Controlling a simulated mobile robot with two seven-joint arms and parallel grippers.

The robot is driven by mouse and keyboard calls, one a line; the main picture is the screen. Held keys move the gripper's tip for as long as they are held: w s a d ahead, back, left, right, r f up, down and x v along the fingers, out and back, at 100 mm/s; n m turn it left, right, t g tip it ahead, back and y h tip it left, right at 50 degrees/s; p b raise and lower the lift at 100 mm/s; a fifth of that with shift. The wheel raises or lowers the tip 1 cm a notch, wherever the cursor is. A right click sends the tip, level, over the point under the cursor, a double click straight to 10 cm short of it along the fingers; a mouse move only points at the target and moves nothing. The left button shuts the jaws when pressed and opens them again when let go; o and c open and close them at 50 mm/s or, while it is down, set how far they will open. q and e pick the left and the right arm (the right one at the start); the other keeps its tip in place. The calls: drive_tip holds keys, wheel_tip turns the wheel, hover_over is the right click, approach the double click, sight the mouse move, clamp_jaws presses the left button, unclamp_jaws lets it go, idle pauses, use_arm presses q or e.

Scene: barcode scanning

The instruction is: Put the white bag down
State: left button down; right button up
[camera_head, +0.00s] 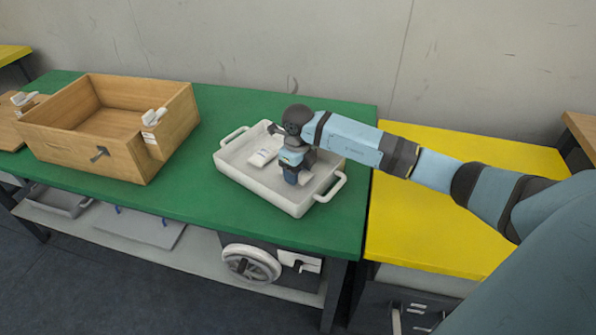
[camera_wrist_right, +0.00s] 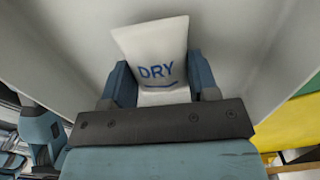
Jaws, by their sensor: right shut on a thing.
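The white bag (camera_head: 262,157) is at the grey tray (camera_head: 225,160) in the head view, extending left from my right gripper (camera_head: 291,172). In the right wrist view the bag (camera_wrist_right: 160,55) bears the blue word DRY and sits between the two blue fingers of my right gripper (camera_wrist_right: 158,85), which is shut on it. The fingers point down inside the tray's outline. Whether the bag touches the tray floor cannot be told. My left gripper is not in view.
The tray has raised walls and end handles and stands on the green table (camera_head: 190,205). A wooden box (camera_head: 85,150) stands to the left, with clear green surface between. A yellow table (camera_head: 420,220) adjoins at the right. A grey wall (camera_head: 330,50) is behind.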

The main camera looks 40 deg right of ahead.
drive_tip(key=shift+f, duration=0.15)
drive_tip(key=o, duration=0.9)
